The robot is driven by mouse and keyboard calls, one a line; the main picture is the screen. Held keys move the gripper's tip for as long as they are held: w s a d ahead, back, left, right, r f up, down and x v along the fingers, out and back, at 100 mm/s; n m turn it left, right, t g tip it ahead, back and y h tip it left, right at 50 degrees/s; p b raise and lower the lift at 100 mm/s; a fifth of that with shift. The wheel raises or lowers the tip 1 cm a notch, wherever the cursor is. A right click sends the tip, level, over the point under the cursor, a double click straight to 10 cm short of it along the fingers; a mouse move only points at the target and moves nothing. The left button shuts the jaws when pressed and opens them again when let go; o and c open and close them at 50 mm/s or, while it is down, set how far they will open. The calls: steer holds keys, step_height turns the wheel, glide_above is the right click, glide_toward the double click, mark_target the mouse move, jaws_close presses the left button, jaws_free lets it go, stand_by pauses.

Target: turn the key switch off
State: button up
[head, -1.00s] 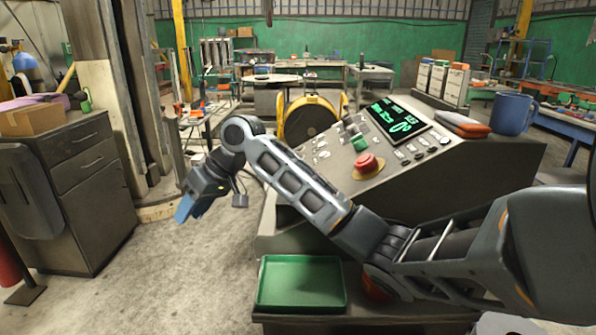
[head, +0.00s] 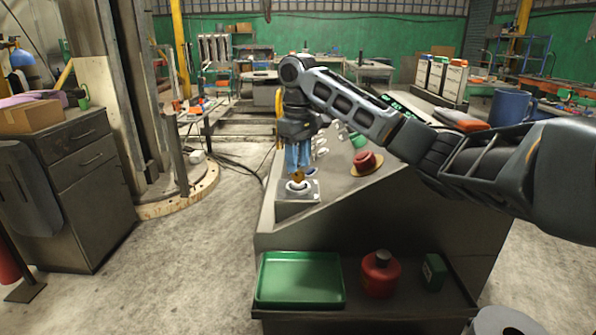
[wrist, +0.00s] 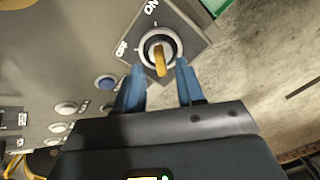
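The key switch is a round white-ringed lock on a square grey plate (head: 299,192) at the console's near left corner. It also shows at the top of the wrist view (wrist: 160,44), with ON marked above it and OFF to its left. Its orange key (wrist: 160,62) points roughly up and down in that view, about in line with the ON mark. The key (head: 297,176) is partly hidden by the fingers in the head view. My gripper (head: 298,168) is over the switch, pointing down. Its blue fingers are apart, one on each side of the key's near end, not closed on it.
A red mushroom button (head: 365,161) and several small buttons sit on the sloping console near my forearm. A green tray (head: 301,279), a red can (head: 380,273) and a green box (head: 434,271) stand on the low shelf. Floor left of the console is clear.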

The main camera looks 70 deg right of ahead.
mark_target(298, 177)
steer(key=shift+f, duration=1.45)
steer(key=shift+c, duration=0.2)
jaws_close()
